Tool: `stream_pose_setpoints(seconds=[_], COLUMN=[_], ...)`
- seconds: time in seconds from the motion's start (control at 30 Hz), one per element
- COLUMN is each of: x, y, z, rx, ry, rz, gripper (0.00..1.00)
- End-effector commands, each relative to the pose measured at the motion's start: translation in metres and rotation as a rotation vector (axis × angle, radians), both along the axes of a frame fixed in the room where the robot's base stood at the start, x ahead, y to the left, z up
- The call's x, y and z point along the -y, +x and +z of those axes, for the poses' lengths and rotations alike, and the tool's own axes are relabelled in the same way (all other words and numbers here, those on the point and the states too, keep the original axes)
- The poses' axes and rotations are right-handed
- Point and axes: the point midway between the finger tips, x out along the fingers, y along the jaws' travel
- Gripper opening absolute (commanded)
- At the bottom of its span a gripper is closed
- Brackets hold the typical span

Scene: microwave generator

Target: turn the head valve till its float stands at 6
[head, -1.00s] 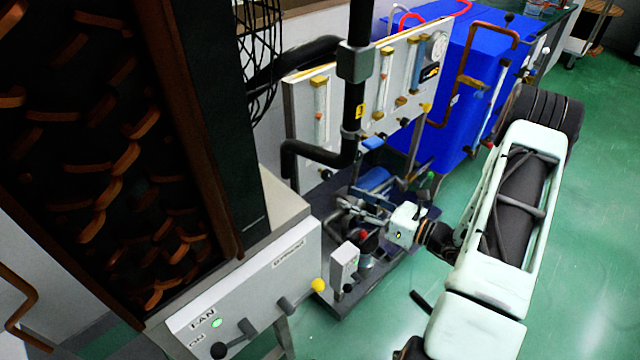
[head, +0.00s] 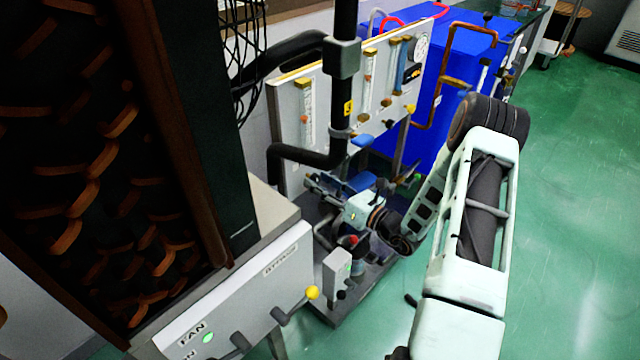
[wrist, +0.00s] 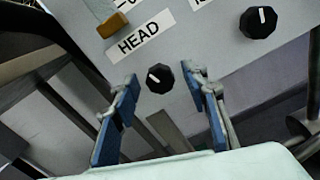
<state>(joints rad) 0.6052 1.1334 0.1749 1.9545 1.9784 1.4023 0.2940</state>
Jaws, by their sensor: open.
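The head valve is a black faceted knob (wrist: 160,77) under the HEAD label (wrist: 139,38) on the grey panel in the wrist view. Its white pointer mark aims to the upper left. My gripper (wrist: 161,82) is open, with its blue-padded fingers on either side of the knob in that view. I cannot tell whether they touch it. In the head view my gripper (head: 325,186) is low, below the panel's left part. The brass-coloured foot (wrist: 112,25) of a flow tube shows above the label; its float and scale are out of the wrist view.
A second black knob (wrist: 260,21) sits to the right on the panel. In the head view, the white panel (head: 337,97) carries several flow tubes, and a black pipe (head: 310,155) passes in front. A blue cabinet (head: 452,80) stands behind. Green floor (head: 570,210) is open at right.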

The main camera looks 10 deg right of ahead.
Motion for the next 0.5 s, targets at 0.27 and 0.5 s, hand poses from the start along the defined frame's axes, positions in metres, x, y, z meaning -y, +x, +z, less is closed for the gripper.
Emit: stream_pose_setpoints(seconds=[0.27,0.5], x=[-0.0022,-0.0021], y=[0.0034,0.0031], z=[0.0004,0.0004], rx=[0.000,0.000], ry=[0.000,0.000], rz=[-0.001,0.000], gripper=[0.41,0.21])
